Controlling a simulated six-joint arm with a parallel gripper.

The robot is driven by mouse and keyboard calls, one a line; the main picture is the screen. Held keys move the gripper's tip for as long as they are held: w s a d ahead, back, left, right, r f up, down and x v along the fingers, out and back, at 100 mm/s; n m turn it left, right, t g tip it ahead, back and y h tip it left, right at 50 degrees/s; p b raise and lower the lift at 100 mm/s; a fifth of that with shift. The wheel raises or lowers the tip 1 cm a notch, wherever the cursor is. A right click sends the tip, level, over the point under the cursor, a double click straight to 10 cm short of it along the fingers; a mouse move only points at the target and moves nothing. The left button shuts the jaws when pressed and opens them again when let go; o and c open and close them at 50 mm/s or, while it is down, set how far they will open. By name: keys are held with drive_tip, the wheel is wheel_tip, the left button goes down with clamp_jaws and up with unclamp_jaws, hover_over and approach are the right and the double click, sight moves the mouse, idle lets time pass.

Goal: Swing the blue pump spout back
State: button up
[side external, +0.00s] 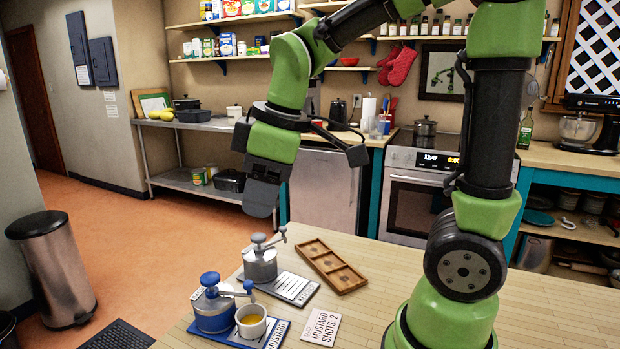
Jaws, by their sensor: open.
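The blue pump (214,312) stands at the front left of the wooden table, on a blue-edged mat (277,335). It has a blue knob (209,278) on top. Its grey spout (236,293) points right, its tip above a white cup (251,332) with yellow mustard inside. The cup stands beside the pump on the same mat. My gripper (262,208) is dark grey and hangs well above the table, up and behind the pumps, apart from them. It is open and holds nothing visible; its fingers overlap in this view.
A grey pump (261,266) stands behind the blue one on a labelled mat (293,290), its spout pointing right. A wooden tray with hollows (318,247) lies to its right. A card reading "mustard shots: 2" (321,328) lies near the cup.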

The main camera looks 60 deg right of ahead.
drive_tip(key=s+a+r+m+t, duration=0.2)
drive_tip(key=s+r+m, duration=0.1)
drive_tip(key=s+m, duration=0.4)
drive_tip(key=shift+s+t+y, duration=0.35)
drive_tip(key=shift+t+y, duration=0.05)
drive_tip(key=shift+c, duration=0.3)
